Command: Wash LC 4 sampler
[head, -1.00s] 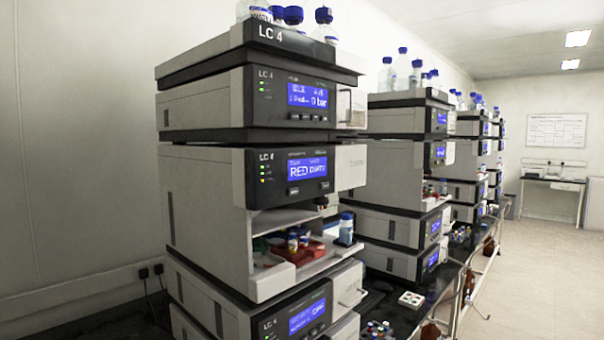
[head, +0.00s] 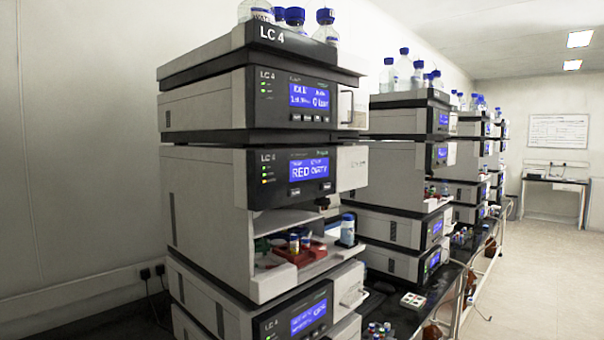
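The LC 4 stack (head: 210,195) stands close in front of me, left of centre. Below the screen is an open bay with a red tray (head: 302,256) holding several small vials. A blue-capped bottle (head: 347,231) stands at the bay's right side. Part of a green item (head: 262,245) shows behind the red tray. The bay's inner back is shadowed. Neither of my grippers shows in the head view.
Blue-capped bottles (head: 296,20) stand on top of the stack. More stacks (head: 395,180) line the bench to the right. A white block (head: 413,300) and small vials (head: 375,331) lie on the dark bench. The floor (head: 545,265) at right is clear.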

